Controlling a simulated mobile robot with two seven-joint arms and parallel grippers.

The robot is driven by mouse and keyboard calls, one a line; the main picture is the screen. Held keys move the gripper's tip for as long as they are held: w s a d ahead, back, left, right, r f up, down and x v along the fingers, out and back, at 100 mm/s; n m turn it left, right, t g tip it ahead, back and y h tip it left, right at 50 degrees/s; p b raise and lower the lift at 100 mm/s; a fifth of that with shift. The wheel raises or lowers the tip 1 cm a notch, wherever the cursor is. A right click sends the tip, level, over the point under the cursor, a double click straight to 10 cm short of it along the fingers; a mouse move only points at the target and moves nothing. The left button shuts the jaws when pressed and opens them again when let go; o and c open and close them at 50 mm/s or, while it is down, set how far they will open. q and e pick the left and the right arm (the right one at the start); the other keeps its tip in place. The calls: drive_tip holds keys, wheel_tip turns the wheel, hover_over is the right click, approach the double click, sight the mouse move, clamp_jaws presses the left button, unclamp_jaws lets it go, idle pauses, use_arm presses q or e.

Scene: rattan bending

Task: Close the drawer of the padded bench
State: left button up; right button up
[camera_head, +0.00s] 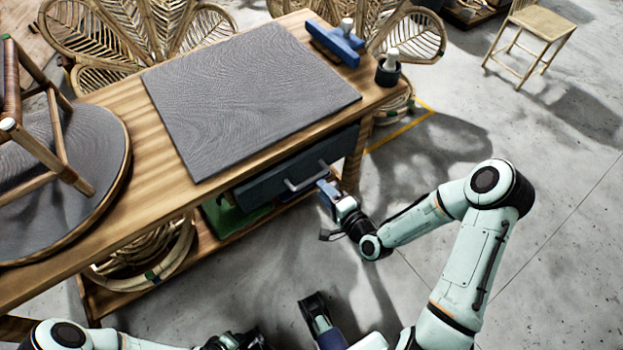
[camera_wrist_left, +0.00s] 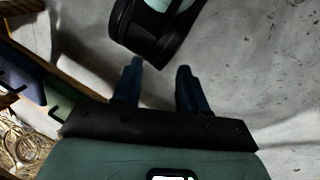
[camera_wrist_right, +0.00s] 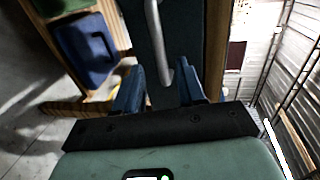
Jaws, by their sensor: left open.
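The padded bench (camera_head: 100,240) is a long wooden table with a grey pad (camera_head: 250,90) on top. Its dark drawer (camera_head: 265,185) sits under the top, with a metal handle (camera_head: 306,178); I cannot tell how far it stands out. My right gripper (camera_head: 325,190) is at the right end of the handle. In the right wrist view, the handle (camera_wrist_right: 155,40) runs down toward the gap between the open fingers (camera_wrist_right: 158,75); contact is unclear. My left gripper (camera_wrist_left: 160,68) is open and empty, above the floor and away from the drawer.
A blue tool (camera_head: 335,42) and a dark pot (camera_head: 388,70) stand at the bench's right end. An upturned stool (camera_head: 55,150) lies on the left. Rattan coils (camera_head: 150,255) and a green box (camera_head: 235,215) are below.

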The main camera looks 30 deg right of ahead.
sight(314, 180)
drive_tip(key=b+x, duration=0.1)
drive_tip(key=x, duration=0.5)
drive_tip(key=shift+w+a, duration=0.1)
drive_tip(key=shift+w, duration=0.3)
use_arm(q)
drive_tip(key=w+f, duration=0.1)
drive_tip(key=w+a+t, duration=0.1)
drive_tip(key=shift+w+a+f, duration=0.1)
drive_tip(key=shift+w+f, duration=0.25)
